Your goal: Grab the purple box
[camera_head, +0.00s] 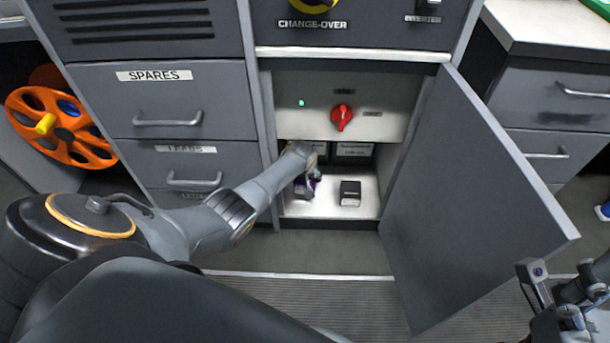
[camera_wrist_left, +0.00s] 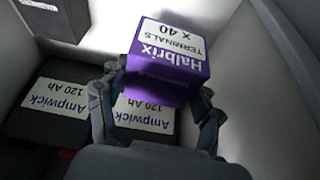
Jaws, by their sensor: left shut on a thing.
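In the head view my left arm reaches into the open cabinet.
A small dark box (camera_head: 350,193) stands right of the purple box on the cabinet floor. Ampwick batteries (camera_wrist_left: 45,107) lie behind. The cabinet door (camera_head: 465,205) hangs open at the right. A red knob (camera_head: 341,117) is on the panel above. Drawers flank the left.

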